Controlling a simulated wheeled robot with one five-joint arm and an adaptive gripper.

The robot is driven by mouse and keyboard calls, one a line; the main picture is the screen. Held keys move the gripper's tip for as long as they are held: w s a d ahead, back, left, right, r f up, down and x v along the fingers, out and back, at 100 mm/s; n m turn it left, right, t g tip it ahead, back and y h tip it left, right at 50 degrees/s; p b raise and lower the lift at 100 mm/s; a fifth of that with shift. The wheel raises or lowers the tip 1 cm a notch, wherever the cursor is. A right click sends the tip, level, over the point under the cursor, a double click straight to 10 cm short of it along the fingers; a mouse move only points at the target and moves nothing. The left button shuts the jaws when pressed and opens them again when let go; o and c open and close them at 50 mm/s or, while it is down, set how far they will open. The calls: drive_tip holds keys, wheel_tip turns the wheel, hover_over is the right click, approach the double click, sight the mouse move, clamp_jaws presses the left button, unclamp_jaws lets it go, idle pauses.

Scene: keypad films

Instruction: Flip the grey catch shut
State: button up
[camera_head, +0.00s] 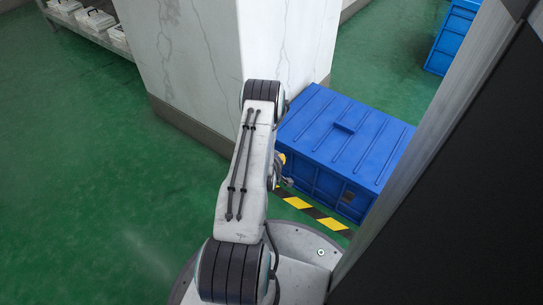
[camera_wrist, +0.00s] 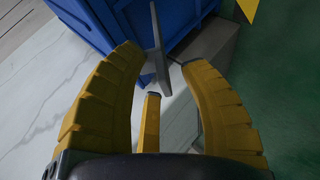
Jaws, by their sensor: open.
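A large blue crate (camera_head: 330,125) stands on the floor to the right of my arm, with its lid down. In the wrist view its blue side (camera_wrist: 190,15) fills the top. A thin grey piece (camera_wrist: 157,40), which looks like the grey catch, stands out in front of the blue side. My gripper (camera_wrist: 162,60) is open, its yellow fingers spread to the left and right of the grey piece's lower end, with a third finger below. I cannot tell whether any finger touches it. In the head view my arm hides most of the gripper and the catch.
A white marbled pillar (camera_head: 190,50) stands right behind my arm and beside the crate. Yellow and black floor tape (camera_head: 315,212) runs in front of the crate. A dark panel (camera_head: 460,200) blocks the right. Green floor (camera_head: 80,170) is free at left.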

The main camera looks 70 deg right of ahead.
clamp_jaws()
idle(0.4)
